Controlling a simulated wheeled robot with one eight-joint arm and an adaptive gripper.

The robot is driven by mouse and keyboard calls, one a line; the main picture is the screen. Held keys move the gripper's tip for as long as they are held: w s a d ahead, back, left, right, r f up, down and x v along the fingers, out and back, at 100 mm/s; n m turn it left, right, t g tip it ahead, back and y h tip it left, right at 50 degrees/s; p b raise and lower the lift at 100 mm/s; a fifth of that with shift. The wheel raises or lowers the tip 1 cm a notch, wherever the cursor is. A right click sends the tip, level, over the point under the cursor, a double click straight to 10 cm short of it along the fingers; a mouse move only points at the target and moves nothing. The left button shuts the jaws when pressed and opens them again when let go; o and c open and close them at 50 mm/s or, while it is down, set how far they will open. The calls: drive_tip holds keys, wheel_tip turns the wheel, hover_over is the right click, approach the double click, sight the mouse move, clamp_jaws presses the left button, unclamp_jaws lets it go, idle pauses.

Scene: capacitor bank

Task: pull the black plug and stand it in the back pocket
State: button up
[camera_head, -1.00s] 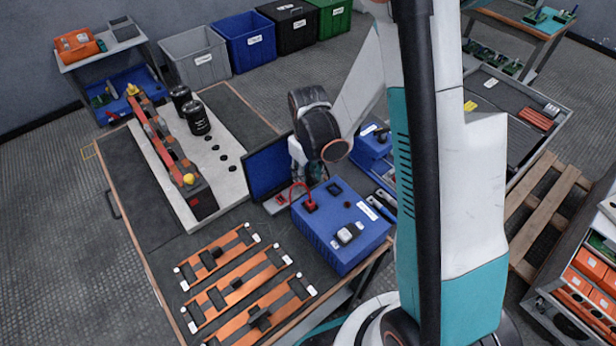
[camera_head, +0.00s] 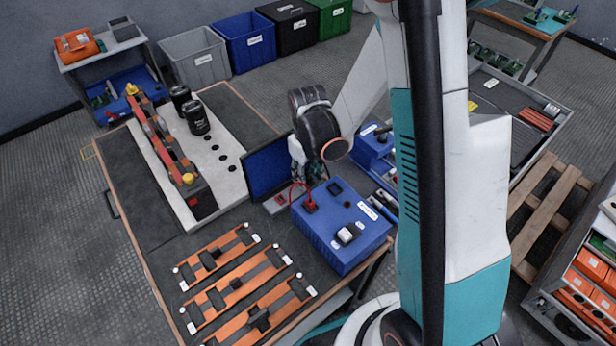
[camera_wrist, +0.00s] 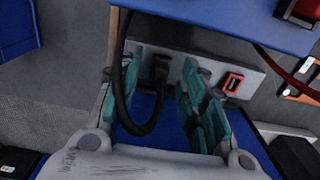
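In the wrist view the black plug (camera_wrist: 159,68) sits in a grey strip (camera_wrist: 205,72), and a black cable loops down from it. The two teal fingers of my gripper (camera_wrist: 160,72) stand on either side of the plug, apart, with a gap visible at each side. My gripper (camera_head: 314,172) is beside the blue unit (camera_head: 338,243) in the head view, where the arm hides the plug. A back pocket cannot be made out for certain.
A red-framed socket (camera_wrist: 232,81) is on the strip right of my fingers. A red plug (camera_head: 310,206) with a red cable is on the blue unit. A dark-faced blue panel (camera_head: 268,170) stands left of my gripper. Orange bars (camera_head: 236,281) lie in front.

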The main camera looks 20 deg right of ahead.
sight(308, 172)
clamp_jaws()
drive_tip(key=shift+r, duration=0.1)
drive_tip(key=shift+r+p, duration=1.95)
drive_tip(key=shift+r, duration=1)
